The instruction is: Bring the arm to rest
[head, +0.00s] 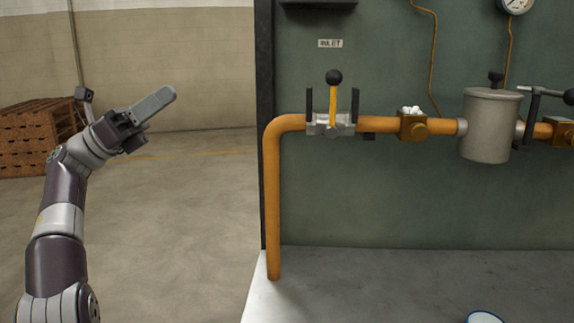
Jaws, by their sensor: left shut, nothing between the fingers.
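My left arm comes in from the lower left and rises up. Its gripper (155,104) is at the upper left with the fingers pointing up and to the right. The fingers are shut together with nothing between them. The gripper is in free air, left of the green panel and apart from the pipe and its fittings. My right gripper is not in view.
A green panel (390,200) carries an orange pipe (272,200), a valve with a black-knobbed lever (333,100), a grey canister (488,128) and a gauge (516,4). A brick stack (35,140) stands far left. Open floor (165,240) lies between.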

